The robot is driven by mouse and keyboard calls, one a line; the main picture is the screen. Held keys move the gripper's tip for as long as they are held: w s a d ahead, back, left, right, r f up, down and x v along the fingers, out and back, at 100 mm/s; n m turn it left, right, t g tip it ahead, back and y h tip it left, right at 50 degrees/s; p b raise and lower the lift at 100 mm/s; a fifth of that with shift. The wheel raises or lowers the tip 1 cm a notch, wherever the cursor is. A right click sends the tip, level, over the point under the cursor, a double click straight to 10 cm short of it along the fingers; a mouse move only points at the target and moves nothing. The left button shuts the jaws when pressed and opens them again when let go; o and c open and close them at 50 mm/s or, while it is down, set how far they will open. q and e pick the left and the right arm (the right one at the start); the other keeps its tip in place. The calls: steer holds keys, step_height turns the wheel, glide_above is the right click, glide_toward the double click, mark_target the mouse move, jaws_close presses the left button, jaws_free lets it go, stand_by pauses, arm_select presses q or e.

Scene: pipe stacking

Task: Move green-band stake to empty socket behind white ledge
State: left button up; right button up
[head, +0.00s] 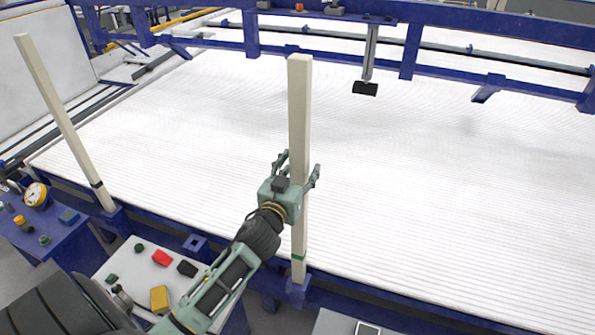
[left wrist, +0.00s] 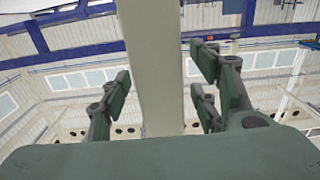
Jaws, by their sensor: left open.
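The green-band stake (head: 299,110) is a tall cream post standing upright in a blue socket (head: 297,291) at the front rail. Its green band (head: 298,257) is near its foot. My left gripper (head: 298,169) is open at about the stake's mid-height, with a finger on each side of it. In the left wrist view the stake (left wrist: 152,70) rises between the open fingers (left wrist: 160,100), with gaps visible on both sides. An empty blue socket (head: 196,243) lies behind the white ledge (head: 130,262). My right gripper is not in view.
Another cream stake (head: 62,115) with a dark band leans in a socket at the left. The ledge bears several coloured buttons. A blue panel with a gauge (head: 36,194) is at far left. The white ribbed bed (head: 430,170) behind is clear.

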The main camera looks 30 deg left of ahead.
mark_target(297, 144)
arm_select(q)
jaws_close()
stand_by(0.5)
steer(key=shift+r, duration=0.1)
step_height(297, 144, up, 2)
steer(key=shift+w+r+p, duration=0.1)
steer(key=shift+p, duration=1)
step_height(297, 144, up, 2)
steer(key=shift+r+p, duration=0.1)
steer(key=shift+p, duration=0.85)
step_height(297, 144, up, 5)
steer(key=p, duration=0.4)
steer(key=shift+f, duration=0.2)
